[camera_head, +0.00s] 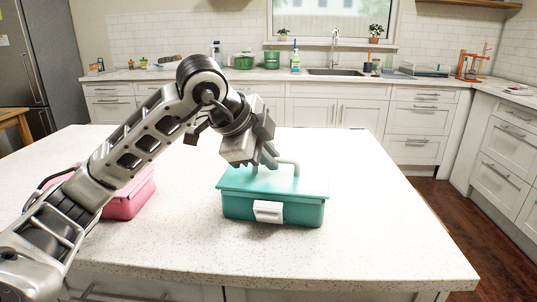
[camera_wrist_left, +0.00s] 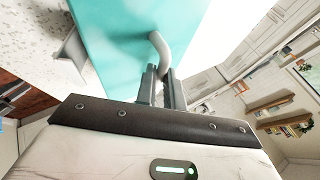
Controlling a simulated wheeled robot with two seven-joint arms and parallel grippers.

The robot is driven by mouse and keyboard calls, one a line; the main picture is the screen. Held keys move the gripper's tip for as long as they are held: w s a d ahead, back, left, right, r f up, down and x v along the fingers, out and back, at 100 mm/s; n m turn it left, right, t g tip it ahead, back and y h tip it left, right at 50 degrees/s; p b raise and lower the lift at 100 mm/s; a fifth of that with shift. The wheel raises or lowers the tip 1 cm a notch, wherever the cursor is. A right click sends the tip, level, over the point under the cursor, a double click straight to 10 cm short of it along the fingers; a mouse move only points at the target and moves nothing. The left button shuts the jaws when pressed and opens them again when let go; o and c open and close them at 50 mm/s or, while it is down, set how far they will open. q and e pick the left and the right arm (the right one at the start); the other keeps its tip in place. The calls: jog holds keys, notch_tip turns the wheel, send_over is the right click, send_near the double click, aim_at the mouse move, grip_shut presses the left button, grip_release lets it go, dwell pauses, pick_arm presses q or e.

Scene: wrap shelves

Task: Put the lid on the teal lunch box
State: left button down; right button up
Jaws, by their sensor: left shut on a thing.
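The teal lunch box (camera_head: 300,214) stands upright on the white speckled counter, with a white latch (camera_head: 268,212) on its front. Its teal lid (camera_head: 312,184) lies across the top and looks level, with no clear gap at the front. A grey arched handle (camera_head: 296,168) rises from the lid. My left gripper (camera_head: 270,163) comes down from the upper left and is shut on the handle. In the left wrist view my left fingertips (camera_wrist_left: 160,75) close around the handle (camera_wrist_left: 160,46) above the teal lid top (camera_wrist_left: 120,35). My right gripper is not in view.
A pink box (camera_head: 132,202) stands at the left of the island counter (camera_head: 365,240), partly behind my left arm. The counter right of the teal box is clear. A sink (camera_head: 335,72) and green pots (camera_head: 243,61) are on the far counter.

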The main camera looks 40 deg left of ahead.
pick_arm(q)
jog(key=shift+f+b, duration=0.45)
jog(key=shift+f, duration=0.15)
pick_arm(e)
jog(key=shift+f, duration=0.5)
pick_arm(q)
jog(key=c, duration=1.4)
grip_release()
jog(key=shift+c, duration=0.2)
